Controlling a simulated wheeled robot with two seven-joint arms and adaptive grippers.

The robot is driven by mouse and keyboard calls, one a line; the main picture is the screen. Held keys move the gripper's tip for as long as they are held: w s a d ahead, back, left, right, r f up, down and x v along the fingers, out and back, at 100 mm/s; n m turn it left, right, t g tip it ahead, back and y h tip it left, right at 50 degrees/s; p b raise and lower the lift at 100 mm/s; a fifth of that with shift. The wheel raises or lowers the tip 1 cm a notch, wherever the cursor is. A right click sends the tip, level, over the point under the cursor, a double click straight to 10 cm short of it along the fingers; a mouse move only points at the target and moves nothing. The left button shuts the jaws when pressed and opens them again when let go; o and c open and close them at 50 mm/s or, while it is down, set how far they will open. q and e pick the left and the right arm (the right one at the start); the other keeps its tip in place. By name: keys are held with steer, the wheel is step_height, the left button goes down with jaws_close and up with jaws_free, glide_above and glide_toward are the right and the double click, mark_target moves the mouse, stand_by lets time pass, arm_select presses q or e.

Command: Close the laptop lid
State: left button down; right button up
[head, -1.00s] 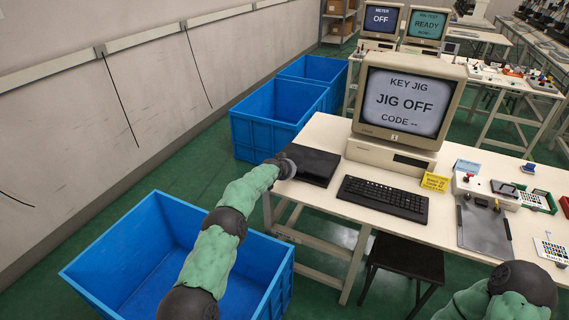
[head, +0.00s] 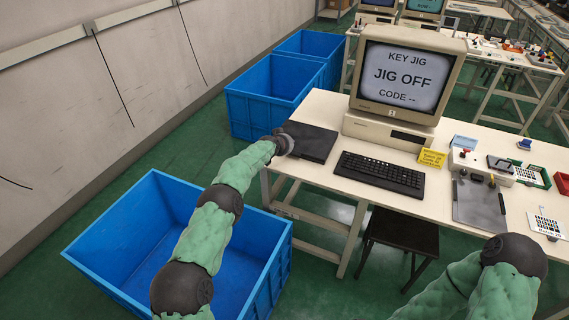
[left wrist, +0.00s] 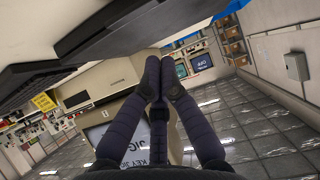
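The black laptop (head: 312,141) lies flat at the left end of the white table, its lid looking down on its base. In the left wrist view it is a dark slab (left wrist: 125,28) across the top, with the scene upside down. My left arm reaches to the laptop's left edge in the head view, where its fingers are hidden. In the left wrist view my left gripper (left wrist: 160,62) has its fingers together, with nothing seen between them. I cannot tell whether it touches the laptop. My right arm shows at the lower right, its gripper out of view.
An old computer (head: 405,85) reading "JIG OFF" stands right of the laptop, with a black keyboard (head: 381,173) in front. Blue bins (head: 140,215) and a stool (head: 402,236) stand on the floor.

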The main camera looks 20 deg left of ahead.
arm_select(q)
steer(key=s+f+b, duration=0.1)
steer(key=s+f, duration=0.2)
steer(key=s+f+b, duration=0.1)
steer(key=s+f, duration=0.1)
steer(key=shift+s+a+f+b, duration=0.15)
steer(key=shift+a+f+b, duration=0.05)
steer(key=shift+a+b, duration=0.2)
steer(key=shift+s+a+f+b, duration=0.15)
steer(key=shift+s+f+b, duration=0.55)
steer(key=shift+s, duration=0.35)
steer(key=shift+s+f, duration=0.1)
